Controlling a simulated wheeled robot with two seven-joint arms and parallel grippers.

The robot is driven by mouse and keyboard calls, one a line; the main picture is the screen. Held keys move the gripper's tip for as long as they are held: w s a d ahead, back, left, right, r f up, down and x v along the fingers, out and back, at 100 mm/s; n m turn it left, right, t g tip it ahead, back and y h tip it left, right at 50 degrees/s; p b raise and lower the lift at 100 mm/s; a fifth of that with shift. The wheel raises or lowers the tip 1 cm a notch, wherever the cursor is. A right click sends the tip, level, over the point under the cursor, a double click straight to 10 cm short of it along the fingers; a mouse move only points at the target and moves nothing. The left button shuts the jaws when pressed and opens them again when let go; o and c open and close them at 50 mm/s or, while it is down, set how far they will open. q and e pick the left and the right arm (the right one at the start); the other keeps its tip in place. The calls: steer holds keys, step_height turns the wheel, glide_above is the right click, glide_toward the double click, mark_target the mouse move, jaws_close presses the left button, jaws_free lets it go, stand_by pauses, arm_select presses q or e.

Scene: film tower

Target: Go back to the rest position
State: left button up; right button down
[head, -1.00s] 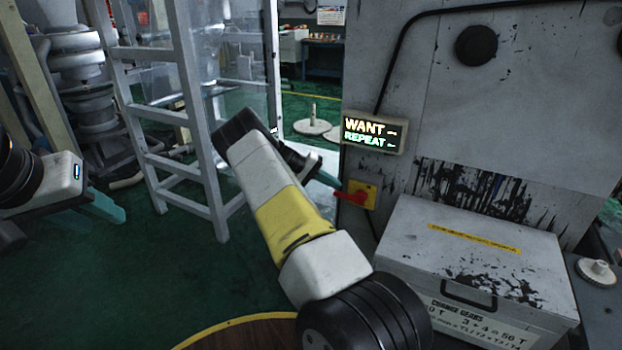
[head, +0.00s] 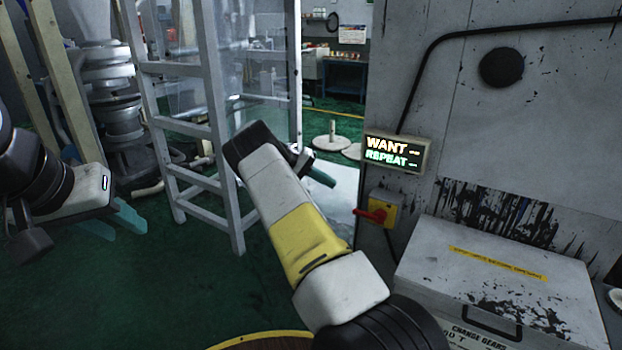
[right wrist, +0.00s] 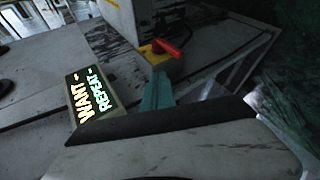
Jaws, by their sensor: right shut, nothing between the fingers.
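My right arm reaches up the middle of the head view. Its gripper (head: 320,174) has teal fingers shut with nothing between them, left of the red-handled switch on its yellow box (head: 381,210). A gap shows between fingertips and handle. In the right wrist view the shut fingers (right wrist: 157,92) point toward the switch (right wrist: 158,55); the lit sign (right wrist: 90,97) is at their left. My left gripper (head: 120,221) hangs over the green floor at the left, its teal fingers apart and empty.
The grey machine cabinet (head: 560,100) fills the right, with the lit WANT / REPEAT sign (head: 395,153) on its edge. A scuffed white gear box (head: 500,265) stands below. A grey ladder frame (head: 218,130) rises behind my right arm. Green floor (head: 150,290) is open at lower left.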

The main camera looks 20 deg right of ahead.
steer(key=s+a+r+n+t+y, duration=0.1)
steer(key=s+a+r+t+y, duration=0.3)
steer(key=s+r, duration=0.5)
steer(key=s+a+r+n+t+y, duration=0.1)
steer(key=s+a+r+t+y, duration=0.1)
steer(key=s+a+r+y, duration=0.4)
steer(key=s+a+r+n+t+y, duration=0.1)
steer(key=s+a+r, duration=0.1)
steer(key=s, duration=0.5)
steer(key=s+a+r+n+t+y, duration=0.1)
steer(key=s+a+r+t, duration=0.1)
steer(key=s+a, duration=0.2)
steer(key=s+a+r+n+t, duration=0.1)
steer(key=s+a+r, duration=0.1)
steer(key=s, duration=0.9)
steer(key=shift+a+r+n+t+y, duration=0.25)
steer(key=shift+a+n+t+y, duration=0.15)
steer(key=shift+a, duration=0.35)
steer(key=shift+s+d, duration=0.1)
